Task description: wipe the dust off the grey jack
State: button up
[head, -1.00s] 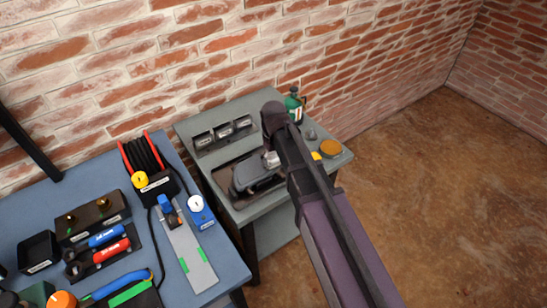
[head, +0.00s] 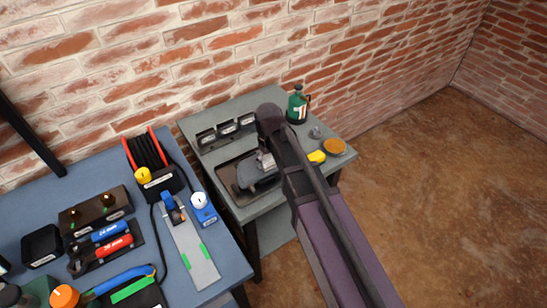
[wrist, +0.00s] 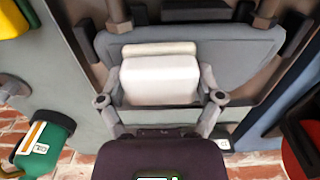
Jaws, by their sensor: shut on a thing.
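The grey jack (head: 250,180) lies in a dark tray (head: 226,178) on the small grey-green table. In the wrist view, the jack's broad grey body (wrist: 240,55) fills the space beyond my gripper (wrist: 162,95). My gripper is shut on a white pad (wrist: 160,80), with a finger at each side. The pad is over the jack's body and looks close against it, but I cannot tell whether they touch. In the head view, my arm hides part of the jack and most of the gripper. I cannot make out dust on the visible surface.
A green bottle (head: 297,105), a yellow item (head: 316,157) and an orange-brown disc (head: 334,146) stand right of my arm. A dark rack (head: 225,133) stands behind the jack near the brick wall. The blue bench (head: 215,232) at left is crowded with tools.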

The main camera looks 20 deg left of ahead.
jog(key=shift+s+a, duration=0.25)
jog(key=shift+s, duration=0.1)
jog(key=shift+f, duration=0.15)
jog(key=shift+d, duration=0.1)
dwell(0.4)
jog(key=shift+w+d, duration=0.6)
jog(key=shift+w, duration=0.2)
jog(key=shift+w+d, duration=0.6)
jog(key=shift+w, duration=0.15)
jog(key=shift+r, duration=0.25)
notch_tip(320, 180, up, 6)
jog(key=p, duration=0.6)
jog(key=shift+f, duration=0.1)
notch_tip(320, 180, up, 3)
jog(key=p, duration=0.3)
